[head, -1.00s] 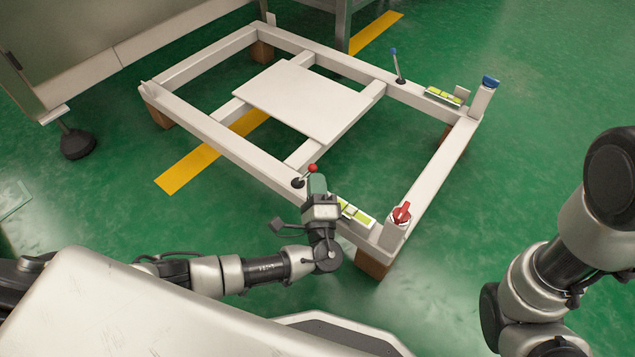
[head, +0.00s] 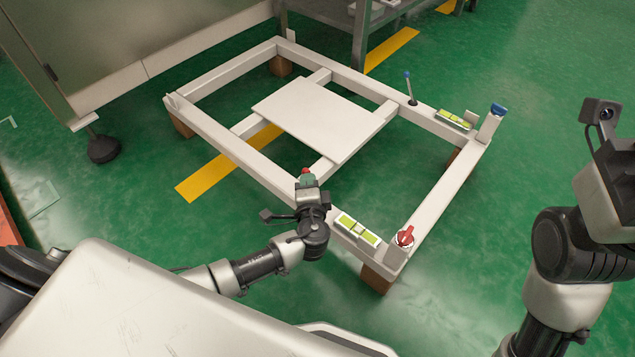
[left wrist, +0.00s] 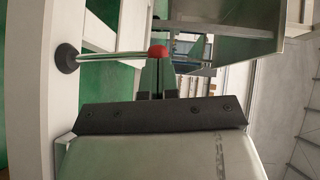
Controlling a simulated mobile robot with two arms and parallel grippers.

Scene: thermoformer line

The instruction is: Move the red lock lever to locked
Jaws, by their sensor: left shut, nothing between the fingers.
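The lever with the red ball knob (head: 305,171) stands on the near rail of the white frame (head: 230,145); in the head view my gripper hides its rod and base. In the left wrist view the red knob (left wrist: 157,51), thin metal rod (left wrist: 112,57) and round black base (left wrist: 66,58) all show. My left gripper (head: 307,180) is shut and empty, its green fingers (left wrist: 157,68) right at the knob; I cannot tell whether they touch it. A red rotary handle (head: 405,236) sits on the near right corner post. My right gripper is out of view.
A green-and-white level block (head: 357,231) lies on the near rail, right of my left gripper. A blue-knobbed lever (head: 410,88), another level (head: 453,119) and a blue corner knob (head: 498,109) are on the far rail. A white plate (head: 325,115) spans the frame's middle.

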